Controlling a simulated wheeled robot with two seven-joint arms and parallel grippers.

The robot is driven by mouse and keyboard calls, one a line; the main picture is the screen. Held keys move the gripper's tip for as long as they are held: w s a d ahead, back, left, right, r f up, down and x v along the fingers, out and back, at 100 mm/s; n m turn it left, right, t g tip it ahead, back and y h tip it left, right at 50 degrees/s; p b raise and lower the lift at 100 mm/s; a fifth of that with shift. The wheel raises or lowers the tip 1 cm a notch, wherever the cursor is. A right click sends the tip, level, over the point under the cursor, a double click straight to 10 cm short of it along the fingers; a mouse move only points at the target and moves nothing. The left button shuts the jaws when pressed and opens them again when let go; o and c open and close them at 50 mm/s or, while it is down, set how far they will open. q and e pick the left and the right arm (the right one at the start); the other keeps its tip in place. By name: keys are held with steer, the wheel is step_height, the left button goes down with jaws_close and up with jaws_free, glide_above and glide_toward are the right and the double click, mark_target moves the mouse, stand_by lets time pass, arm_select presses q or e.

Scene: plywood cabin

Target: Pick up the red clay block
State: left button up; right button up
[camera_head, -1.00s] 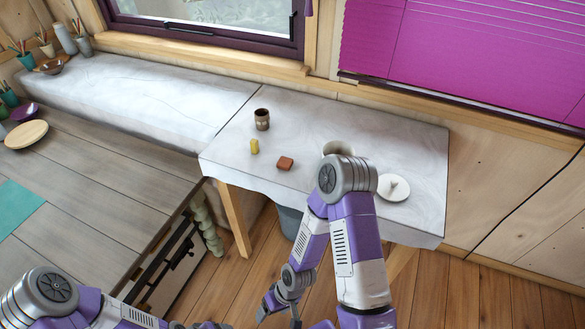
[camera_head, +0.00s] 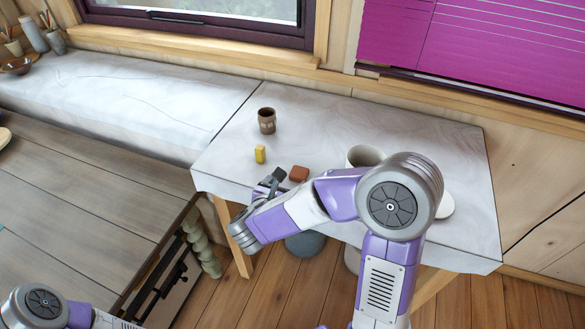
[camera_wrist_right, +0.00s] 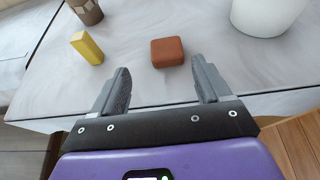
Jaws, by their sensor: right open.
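The red clay block (camera_head: 299,174) is a small reddish-brown block lying on the pale cloth-covered table (camera_head: 330,120), near its front edge. My right gripper (camera_head: 272,178) is just left of it and toward the front edge in the head view. In the right wrist view the block (camera_wrist_right: 167,52) lies ahead of the fingertips, roughly between their lines and nearer the right finger. The right gripper (camera_wrist_right: 162,80) is open and empty, with no finger touching the block. My left arm shows at the lower left of the head view; its gripper is out of the picture.
A yellow block (camera_head: 260,154) stands left of the red block. A brown cup (camera_head: 266,120) is farther back. A white pot (camera_head: 366,156) stands to the right, and a white dish (camera_head: 446,206) is partly hidden by my arm. The table's middle back is clear.

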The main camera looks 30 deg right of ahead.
mark_target(299, 174)
steer(key=shift+w+d+f, duration=0.15)
steer(key=shift+w+d, duration=0.2)
steer(key=shift+d, duration=0.1)
steer(key=shift+d+f, duration=0.1)
steer(key=shift+d, duration=0.2)
steer(key=x, duration=0.2)
steer(key=b+x, duration=0.1)
steer(key=x, duration=0.1)
steer(key=shift+s+d+f+b, duration=0.1)
steer(key=shift+d+f+b, duration=0.2)
steer(key=shift+f, duration=0.05)
steer(key=shift+d, duration=0.15)
steer(key=shift+c, duration=0.2)
steer(key=c, duration=1.2)
step_height(299, 174, up, 10)
steer(key=p, duration=0.3)
steer(key=shift+p, duration=0.3)
